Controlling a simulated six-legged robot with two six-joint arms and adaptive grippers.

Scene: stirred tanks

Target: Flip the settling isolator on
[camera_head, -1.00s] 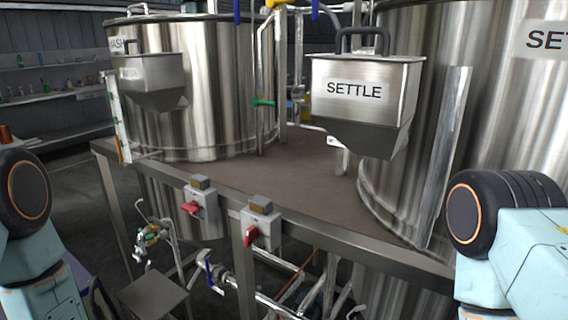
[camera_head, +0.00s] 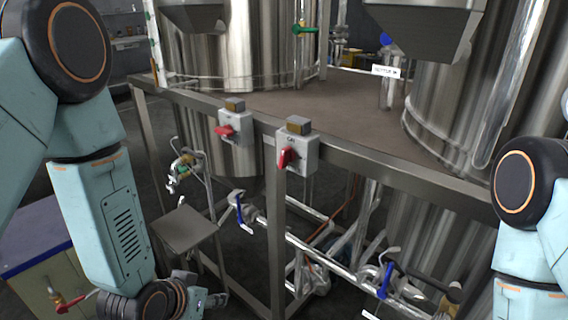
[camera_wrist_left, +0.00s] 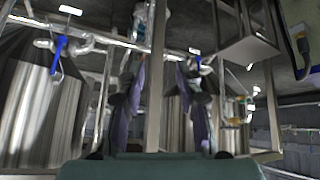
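Two grey isolator boxes with red rotary handles are fixed to the platform's front rail in the head view. The left isolator (camera_head: 231,122) has its red handle lying nearly level. The right isolator (camera_head: 298,149), nearer the right tank, has its red handle closer to upright. Their small labels are too small to read, so I cannot tell which is the settling one. My left gripper (camera_head: 208,299) is low at the bottom of the head view, below and left of both boxes. In the left wrist view its two fingers (camera_wrist_left: 163,100) stand apart with nothing between them. My right gripper is out of view.
Steel tanks stand on the brown platform (camera_head: 335,105) behind the rail. Pipes with a blue-handled valve (camera_head: 243,212) run below it. A small square metal plate (camera_head: 185,229) is near my left arm. A blue-topped cabinet (camera_head: 35,240) stands at the lower left.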

